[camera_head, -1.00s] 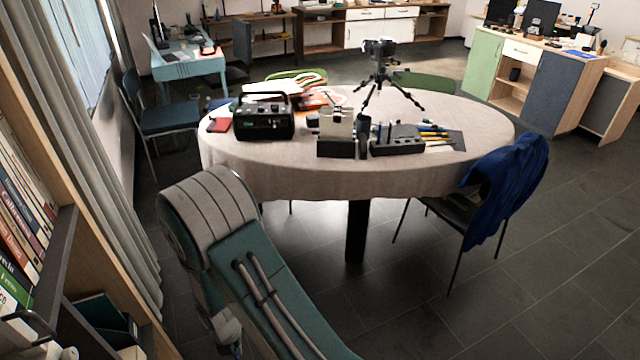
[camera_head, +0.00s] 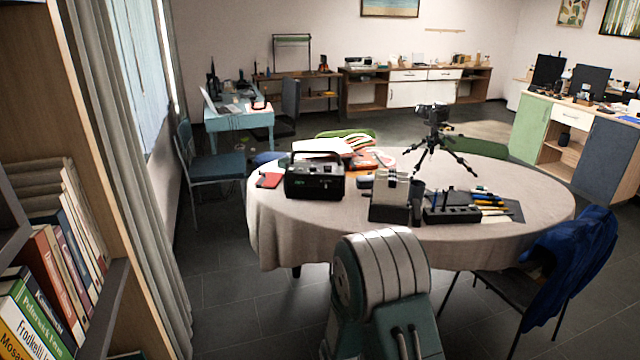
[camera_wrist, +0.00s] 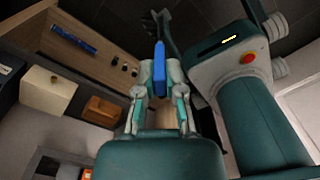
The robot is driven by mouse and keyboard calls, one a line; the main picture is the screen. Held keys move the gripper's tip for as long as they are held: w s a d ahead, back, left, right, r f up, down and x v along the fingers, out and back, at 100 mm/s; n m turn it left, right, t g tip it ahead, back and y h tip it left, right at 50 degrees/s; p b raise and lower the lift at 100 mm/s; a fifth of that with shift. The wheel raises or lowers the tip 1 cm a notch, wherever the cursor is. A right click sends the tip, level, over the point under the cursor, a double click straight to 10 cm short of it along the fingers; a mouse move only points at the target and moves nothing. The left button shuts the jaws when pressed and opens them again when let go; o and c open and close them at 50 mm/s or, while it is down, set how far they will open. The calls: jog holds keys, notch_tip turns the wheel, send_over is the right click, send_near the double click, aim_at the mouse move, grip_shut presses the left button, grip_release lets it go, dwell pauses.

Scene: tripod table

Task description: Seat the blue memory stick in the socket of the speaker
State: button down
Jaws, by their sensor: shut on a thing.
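The blue memory stick (camera_wrist: 159,66) is held upright in the wrist view, between the two fingertips of my gripper (camera_wrist: 158,88), which is shut on it. The stick's far end points up in the picture, clear of other things. The speaker, a black box with a carrying handle (camera_head: 314,180), stands on the left part of the round table in the head view. Its socket is too small to make out. My gripper and the stick are not visible in the head view, and the speaker is not visible in the wrist view.
A chair with a blue jacket (camera_head: 575,255) stands at right. A bookshelf (camera_head: 60,270) is close at left.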

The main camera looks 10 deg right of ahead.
dwell(0.4)
jog(key=shift+w+d+r+m, duration=0.1)
jog(key=shift+w+r+m, duration=0.3)
jog(key=shift+m, duration=0.4)
jog(key=w+d+r+m, duration=0.3)
jog(key=w+r+m, duration=0.2)
jog(key=m, duration=0.8)
jog(key=w+d+r+m, duration=0.3)
jog(key=w+r+m, duration=0.2)
jog(key=m, duration=0.9)
jog(key=shift+r+m, duration=0.25)
jog(key=shift+m, duration=0.05)
jog(key=shift+w+a, duration=0.1)
